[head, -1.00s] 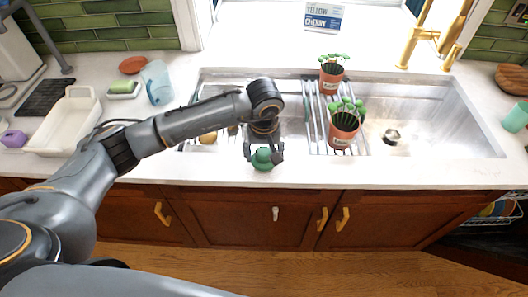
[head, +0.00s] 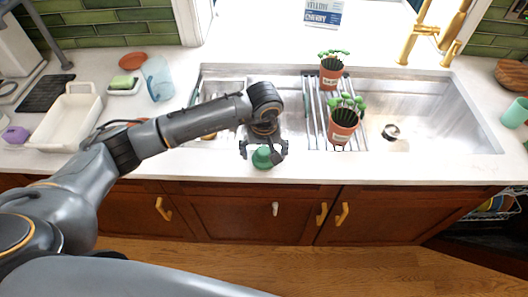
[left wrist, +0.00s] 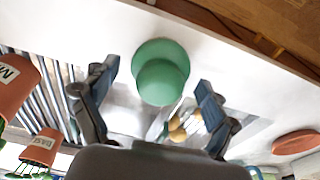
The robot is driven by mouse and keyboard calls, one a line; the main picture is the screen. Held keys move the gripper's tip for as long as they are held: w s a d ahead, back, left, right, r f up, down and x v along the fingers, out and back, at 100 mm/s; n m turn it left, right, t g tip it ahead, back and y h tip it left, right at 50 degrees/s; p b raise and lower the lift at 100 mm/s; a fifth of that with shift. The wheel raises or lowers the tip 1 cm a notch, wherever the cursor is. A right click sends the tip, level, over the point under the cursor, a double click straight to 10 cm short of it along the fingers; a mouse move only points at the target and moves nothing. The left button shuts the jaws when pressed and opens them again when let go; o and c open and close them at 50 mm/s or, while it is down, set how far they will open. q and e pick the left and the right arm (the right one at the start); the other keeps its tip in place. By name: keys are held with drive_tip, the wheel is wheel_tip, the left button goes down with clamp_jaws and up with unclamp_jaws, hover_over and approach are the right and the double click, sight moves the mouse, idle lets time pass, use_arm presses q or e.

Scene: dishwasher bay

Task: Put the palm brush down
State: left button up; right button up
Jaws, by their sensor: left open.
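The palm brush (head: 262,158) is a green, round-topped brush standing on the white counter strip at the front edge of the sink. In the left wrist view the green brush (left wrist: 161,70) shows from above, between my spread fingers. My left gripper (head: 264,152) is open around the brush, with a gap on both sides. The open left gripper also shows in the left wrist view (left wrist: 148,90). My right gripper is not in view.
A metal sink (head: 435,110) with a drying rack (head: 313,108) lies behind. Two terracotta pots (head: 342,126) with plants stand on the rack. A white bin (head: 72,118), blue cup (head: 157,78) and sponge dish (head: 124,86) are at left. The front counter strip is clear to the right.

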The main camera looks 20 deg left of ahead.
sight(264, 154)
use_arm(q)
drive_tip(key=shift+r+p, duration=0.3)
drive_tip(key=r+b, duration=0.1)
drive_tip(key=r, duration=0.2)
drive_tip(key=r+b, duration=0.2)
drive_tip(key=r, duration=0.2)
drive_tip(key=s+r+b, duration=0.1)
drive_tip(key=r, duration=0.3)
drive_tip(key=shift+s+d+b, duration=0.1)
drive_tip(key=shift+d+b, duration=0.1)
drive_tip(key=shift+b, duration=0.2)
drive_tip(key=shift+s+r, duration=0.1)
drive_tip(key=shift+r, duration=0.2)
